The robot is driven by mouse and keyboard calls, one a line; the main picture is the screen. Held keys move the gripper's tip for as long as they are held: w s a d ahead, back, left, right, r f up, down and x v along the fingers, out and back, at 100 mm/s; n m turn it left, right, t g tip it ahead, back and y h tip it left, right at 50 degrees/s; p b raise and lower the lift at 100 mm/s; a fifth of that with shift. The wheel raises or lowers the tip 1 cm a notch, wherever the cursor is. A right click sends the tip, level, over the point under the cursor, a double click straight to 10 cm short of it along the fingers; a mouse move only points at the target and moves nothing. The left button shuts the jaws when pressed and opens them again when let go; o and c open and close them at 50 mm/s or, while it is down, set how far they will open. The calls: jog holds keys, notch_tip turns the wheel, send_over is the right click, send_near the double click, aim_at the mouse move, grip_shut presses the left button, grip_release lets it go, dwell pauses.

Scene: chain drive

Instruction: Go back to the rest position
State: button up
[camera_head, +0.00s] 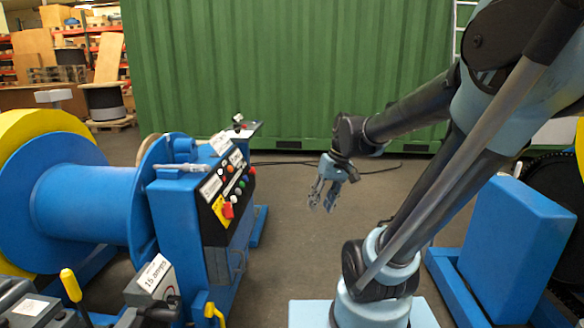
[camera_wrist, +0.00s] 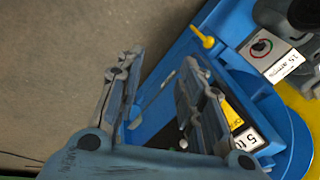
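My gripper (camera_head: 325,193) hangs in the air near the middle of the head view, fingers pointing down, to the right of the blue control panel and apart from it. In the wrist view my gripper (camera_wrist: 158,85) shows its two fingers spread with a gap between them, and nothing is held. The blue machine (camera_wrist: 165,105) with its labels lies below and beyond the right finger. The control panel (camera_head: 224,190) carries several coloured buttons and a red switch (camera_head: 228,210).
A blue drum (camera_head: 85,200) with a yellow flange fills the left side. A blue box-shaped block (camera_head: 515,245) stands at the right. A green container (camera_head: 290,75) closes off the back, and a dark cable (camera_head: 385,170) lies on the floor before it.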

jog(key=s+d+f+m+t+h, duration=0.1)
jog(key=s+d+f+m+h, duration=0.2)
jog(key=s+d+f, duration=0.4)
jog(key=s+d, duration=0.2)
jog(key=s, duration=0.1)
jog(key=shift+d+t, duration=0.3)
jog(key=shift+d, duration=0.05)
jog(key=shift+f, duration=0.1)
jog(key=shift+w+f, duration=0.2)
jog(key=shift+w, duration=0.25)
